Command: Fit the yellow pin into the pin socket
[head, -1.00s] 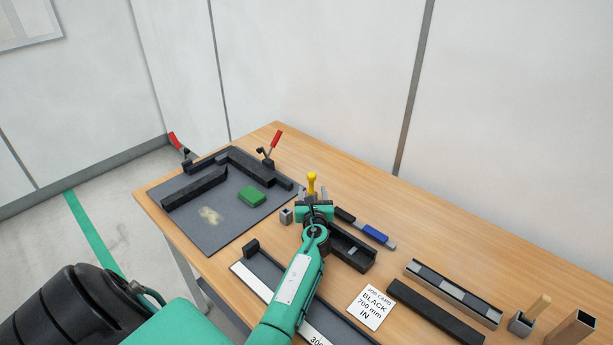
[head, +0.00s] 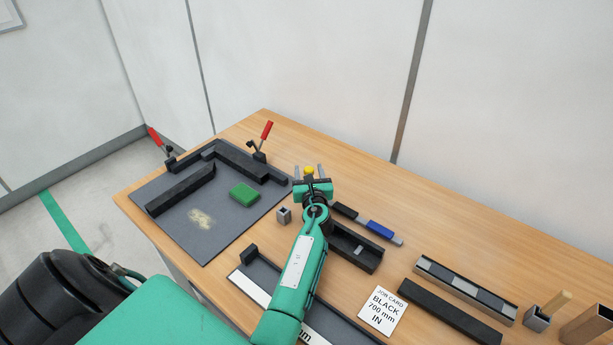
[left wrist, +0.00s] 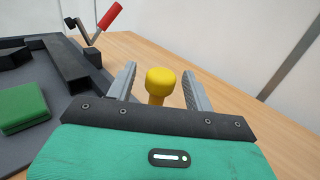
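The yellow pin (head: 309,170) stands upright with a round knob head; in the left wrist view (left wrist: 160,85) its head and part of its shaft show. My left gripper (head: 310,173) is open, with one grey finger on each side of the pin; in the left wrist view (left wrist: 158,88) gaps show between the pin head and both fingers. The pin's lower end is hidden behind my gripper. A small grey block (head: 283,215) with a dark square opening stands left of my gripper; I cannot tell whether it is the pin socket. My right gripper is not in view.
A dark mat (head: 170,222) with black frame bars, red-handled clamps and a green block (head: 244,194) lies to the left. A black tray (head: 370,262) and a blue-handled tool (head: 380,230) lie to the right, with a job card (head: 382,308) nearer. The table's back is clear.

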